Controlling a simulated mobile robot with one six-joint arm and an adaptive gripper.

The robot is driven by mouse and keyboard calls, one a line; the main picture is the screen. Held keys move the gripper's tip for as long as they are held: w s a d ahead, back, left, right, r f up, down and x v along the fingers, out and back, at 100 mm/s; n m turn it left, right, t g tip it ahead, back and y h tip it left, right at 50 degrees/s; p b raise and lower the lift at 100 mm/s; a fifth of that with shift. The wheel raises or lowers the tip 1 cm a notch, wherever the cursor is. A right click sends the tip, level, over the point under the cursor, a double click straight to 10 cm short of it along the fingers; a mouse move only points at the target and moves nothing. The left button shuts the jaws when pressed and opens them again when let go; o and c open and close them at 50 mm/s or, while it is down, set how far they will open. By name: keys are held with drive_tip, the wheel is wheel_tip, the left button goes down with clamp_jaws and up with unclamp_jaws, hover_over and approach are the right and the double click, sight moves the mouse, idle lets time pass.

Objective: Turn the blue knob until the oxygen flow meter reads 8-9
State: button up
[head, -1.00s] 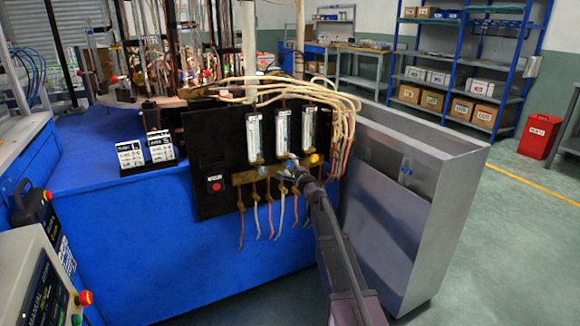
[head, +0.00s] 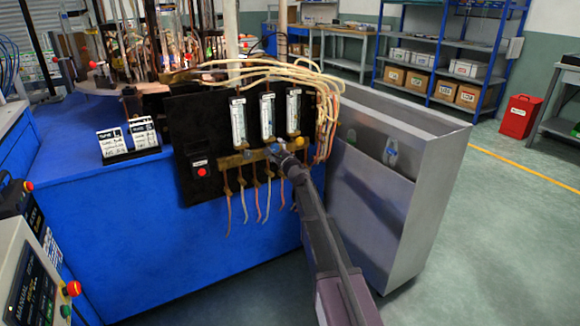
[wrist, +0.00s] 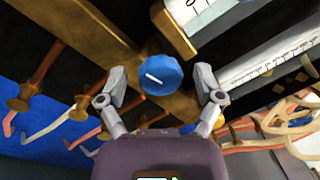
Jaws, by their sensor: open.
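The blue knob (wrist: 160,75), round with a white line on its face, sits on a brass bar (wrist: 175,107) in the wrist view. My gripper (wrist: 160,85) is open, with one finger on each side of the knob; I cannot tell whether either touches it. In the head view my gripper (head: 279,152) is at the brass bar below the middle flow meter (head: 267,117), partly covering the knobs there. A left flow meter (head: 238,122) and a right flow meter (head: 293,112) flank it. Their readings are too small to tell.
A black panel (head: 190,130) carries the meters and a red button (head: 202,172). Pale hoses (head: 290,72) loop over its top and several thin tubes hang below the bar. A grey metal bin (head: 420,210) stands close on the right. A yellow knob (head: 300,143) is just right of my gripper.

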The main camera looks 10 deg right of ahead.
drive_tip(key=shift+m+h+p, duration=0.35)
drive_tip(key=shift+m+h, duration=0.05)
drive_tip(key=shift+m, duration=2.6)
drive_tip(key=shift+a+m+g+p, duration=0.1)
drive_tip(key=shift+m+g+p, duration=0.35)
drive_tip(key=shift+m, duration=2.45)
drive_tip(key=shift+s, duration=0.35)
drive_tip(key=v, duration=1.3)
drive_tip(key=shift+s+a, duration=0.1)
drive_tip(key=shift+s, duration=0.1)
